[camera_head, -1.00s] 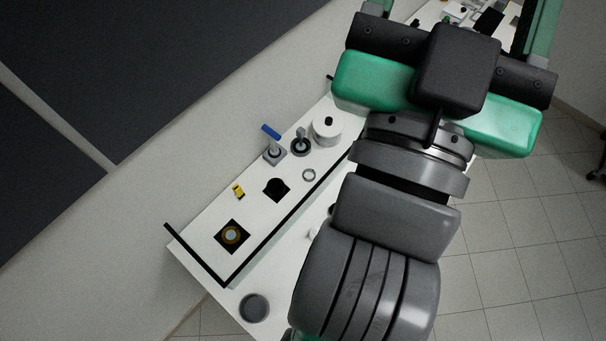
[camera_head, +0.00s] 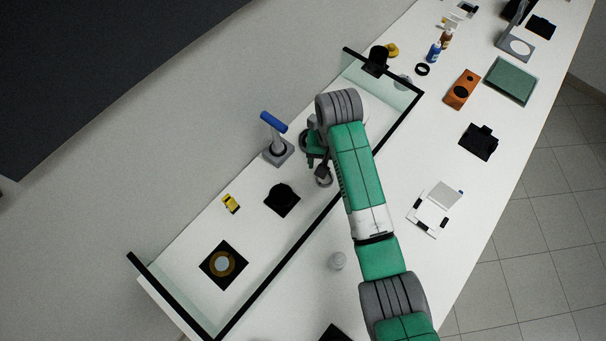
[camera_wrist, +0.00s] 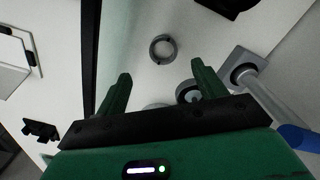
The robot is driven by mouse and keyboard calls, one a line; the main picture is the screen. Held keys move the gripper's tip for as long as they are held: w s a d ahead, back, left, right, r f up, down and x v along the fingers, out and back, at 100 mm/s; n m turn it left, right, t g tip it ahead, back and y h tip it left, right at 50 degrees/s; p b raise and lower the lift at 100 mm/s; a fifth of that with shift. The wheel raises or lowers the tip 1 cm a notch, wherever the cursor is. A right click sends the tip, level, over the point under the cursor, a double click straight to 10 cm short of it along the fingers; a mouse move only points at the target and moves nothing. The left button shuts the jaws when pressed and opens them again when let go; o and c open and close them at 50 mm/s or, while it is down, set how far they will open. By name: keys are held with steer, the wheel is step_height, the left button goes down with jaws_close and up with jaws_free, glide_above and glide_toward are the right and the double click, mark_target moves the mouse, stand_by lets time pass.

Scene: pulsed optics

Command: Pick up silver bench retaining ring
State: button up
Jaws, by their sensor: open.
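The silver retaining ring (camera_wrist: 163,49) lies flat on the white bench top in the wrist view, just beyond the fingertips and roughly between their lines. In the head view the ring (camera_head: 323,179) shows partly below my gripper. My gripper (camera_wrist: 160,72) is open, its two green fingers apart with nothing between the tips. In the head view my gripper (camera_head: 317,157) hangs over the bench near the ring, its fingers partly hidden by my arm.
A blue-handled post (camera_head: 275,140) stands close left of my gripper. A dark round mount (camera_wrist: 188,92) is by the right finger in the wrist view. A black square mount (camera_head: 282,199) and yellow item (camera_head: 231,203) lie lower left.

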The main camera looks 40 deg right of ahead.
mark_target(325, 180)
step_height(325, 180, down, 3)
steer(key=shift+s+r+b, duration=0.1)
steer(key=shift+r+b, duration=0.1)
steer(key=shift+b, duration=0.1)
steer(key=f, duration=0.1)
steer(key=f+b, duration=0.1)
steer(key=f, duration=0.3)
steer(key=shift+w+a, duration=0.1)
steer(key=shift+w, duration=0.2)
steer(key=c, duration=1.1)
